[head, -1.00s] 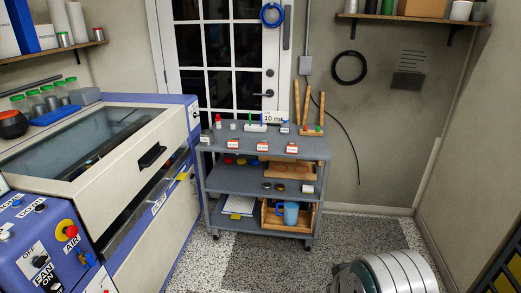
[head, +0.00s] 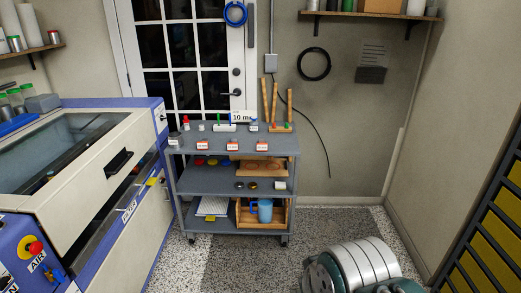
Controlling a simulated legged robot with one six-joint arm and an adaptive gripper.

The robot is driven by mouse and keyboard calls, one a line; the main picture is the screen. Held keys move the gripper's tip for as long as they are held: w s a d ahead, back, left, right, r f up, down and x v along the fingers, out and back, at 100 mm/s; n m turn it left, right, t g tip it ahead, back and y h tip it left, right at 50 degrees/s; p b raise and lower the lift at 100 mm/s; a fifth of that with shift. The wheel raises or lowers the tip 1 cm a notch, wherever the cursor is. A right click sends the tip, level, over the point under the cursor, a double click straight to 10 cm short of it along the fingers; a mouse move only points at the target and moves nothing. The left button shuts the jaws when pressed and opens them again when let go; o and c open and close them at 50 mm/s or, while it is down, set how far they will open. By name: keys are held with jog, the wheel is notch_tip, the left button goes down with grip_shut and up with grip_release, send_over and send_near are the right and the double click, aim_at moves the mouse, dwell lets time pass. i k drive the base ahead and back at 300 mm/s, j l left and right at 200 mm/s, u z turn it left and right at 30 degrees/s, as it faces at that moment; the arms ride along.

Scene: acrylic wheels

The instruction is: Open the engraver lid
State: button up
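The engraver (head: 125,240) stands at the left, cut off by the picture's left edge. It has a cream body with blue-violet edges. Its lid (head: 80,185) has a dark see-through window and a black handle (head: 119,161) on its sloping front panel. A dark gap shows between the lid's lower front edge and the body, with small coloured things in it. The lid is not raised high. Part of my own arm shows at the bottom right, apart from the engraver. My gripper is not in view.
A grey cart (head: 240,142) with small labelled items stands right of the engraver, before a glazed door (head: 187,60). A blue control box (head: 25,250) sits at the engraver's front left. A rack with yellow bins (head: 495,220) is at the right. Speckled floor between is clear.

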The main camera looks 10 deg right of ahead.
aim_at(64, 207)
jog(key=i+j, duration=0.35)
jog(key=i+j+u, duration=0.1)
jog(key=i+j, duration=0.3)
jog(key=i, duration=0.2)
jog(key=i+j, duration=0.3)
jog(key=i, duration=0.15)
jog(key=i+j, duration=0.35)
jog(key=i, duration=0.15)
jog(key=j+u, duration=0.05)
